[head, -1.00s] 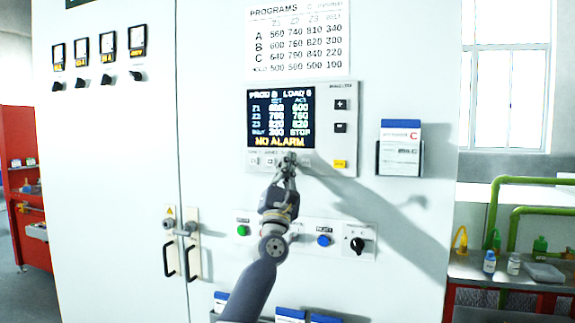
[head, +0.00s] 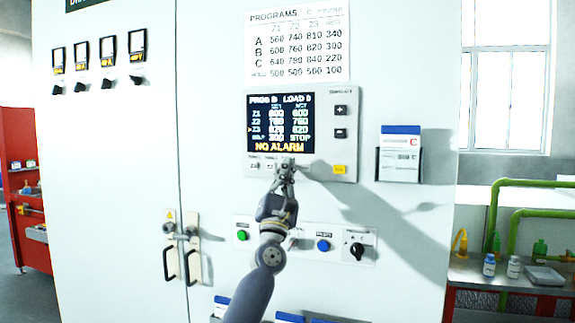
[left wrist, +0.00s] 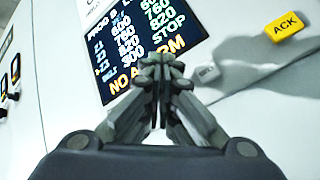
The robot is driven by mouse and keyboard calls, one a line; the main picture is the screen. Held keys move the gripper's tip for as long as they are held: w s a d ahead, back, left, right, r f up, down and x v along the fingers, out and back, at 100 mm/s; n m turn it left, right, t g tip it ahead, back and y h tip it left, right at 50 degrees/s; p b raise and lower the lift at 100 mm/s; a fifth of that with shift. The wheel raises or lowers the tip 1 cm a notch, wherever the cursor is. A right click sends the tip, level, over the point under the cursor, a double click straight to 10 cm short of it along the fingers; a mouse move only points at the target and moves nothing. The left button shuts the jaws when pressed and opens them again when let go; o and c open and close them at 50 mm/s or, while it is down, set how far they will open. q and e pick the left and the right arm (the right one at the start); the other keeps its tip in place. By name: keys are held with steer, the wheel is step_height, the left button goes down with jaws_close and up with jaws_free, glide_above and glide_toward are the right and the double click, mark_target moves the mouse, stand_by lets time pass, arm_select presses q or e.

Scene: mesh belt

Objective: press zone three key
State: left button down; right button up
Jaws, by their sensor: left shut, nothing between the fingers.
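The control panel (head: 348,108) has a dark screen (head: 281,122) reading set and actual values for the zones and belt, with "NO ALARM" below. A small yellow marker stands beside the Z3 row. Below the screen is a row of small keys; the first key (head: 254,166) and second key (head: 270,167) show left of my fingers. The zone three key's place is hidden behind the fingertips. My left gripper (head: 287,166) is shut and empty, its tips just under the screen; I cannot tell whether they touch. It also shows in the left wrist view (left wrist: 160,68). My right gripper is not in view.
A yellow ACK key (head: 340,169) sits at the panel's lower right; it also shows in the wrist view (left wrist: 286,26). A green button (head: 242,235), blue button (head: 323,245) and black rotary switch (head: 357,249) lie below. A card holder (head: 399,165) hangs at right.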

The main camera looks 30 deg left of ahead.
arm_select(q)
steer(key=shift+s, duration=0.15)
steer(key=shift+d, duration=0.1)
steer(key=s+p, duration=0.2)
steer(key=s+d+p, duration=0.1)
steer(key=s+p, duration=0.1)
steer(key=p, duration=0.1)
steer(key=shift+s, duration=0.4)
